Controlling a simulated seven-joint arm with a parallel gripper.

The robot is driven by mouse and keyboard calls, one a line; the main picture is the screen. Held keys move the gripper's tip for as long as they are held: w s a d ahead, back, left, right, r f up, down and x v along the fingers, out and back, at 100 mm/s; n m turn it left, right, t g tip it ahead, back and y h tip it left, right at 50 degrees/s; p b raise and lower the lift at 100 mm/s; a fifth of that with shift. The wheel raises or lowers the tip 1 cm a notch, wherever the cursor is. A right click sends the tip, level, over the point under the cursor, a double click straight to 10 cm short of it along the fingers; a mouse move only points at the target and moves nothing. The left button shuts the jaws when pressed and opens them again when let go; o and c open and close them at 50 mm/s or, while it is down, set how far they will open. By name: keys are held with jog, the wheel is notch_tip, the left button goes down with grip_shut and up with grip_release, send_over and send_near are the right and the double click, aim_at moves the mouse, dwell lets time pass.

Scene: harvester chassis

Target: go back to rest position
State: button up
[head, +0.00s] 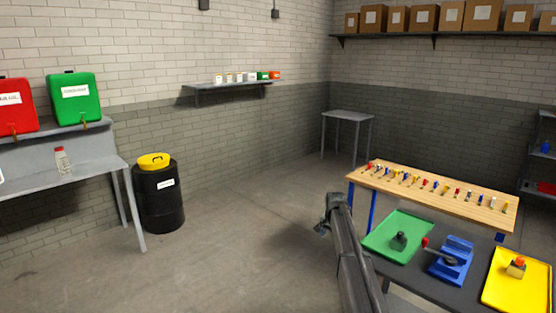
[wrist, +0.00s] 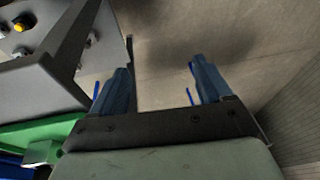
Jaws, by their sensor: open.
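My gripper (wrist: 163,80) is open in the wrist view, with its two blue fingers spread apart. Nothing is between them except bare floor behind. In the head view my gripper (head: 322,228) is at the end of my arm, over open floor to the left of the dark table. It is apart from the green tray (head: 381,247) on that table. From the head view alone the fingers are too small to read clearly.
The dark table also bears a blue fixture (head: 452,262) with a red-knobbed lever and a yellow tray (head: 505,292). A wooden bench (head: 480,210) with several small parts stands behind. A black drum (head: 160,205) is at left. The middle floor (head: 240,250) is clear.

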jog(key=s+a+f+n, duration=0.1)
jog(key=s+a+f, duration=0.2)
jog(key=f, duration=0.3)
jog(key=s+a+f, duration=0.3)
jog(key=s+f, duration=0.1)
jog(key=f, duration=0.2)
jog(key=s+f+n+g, duration=0.3)
jog(key=s+f+g, duration=0.1)
jog(key=s+f, duration=1.7)
jog(key=s+f+n+g, duration=0.2)
jog(key=s+f+g, duration=0.1)
jog(key=s, duration=1.9)
jog(key=s+f+n+g, duration=0.2)
jog(key=s+f, duration=0.2)
jog(key=s, duration=1.8)
jog(key=shift+d+f+g+y, duration=0.15)
jog(key=shift+d+g+y, duration=0.2)
jog(key=shift+g+y, duration=0.05)
jog(key=shift+s, duration=0.1)
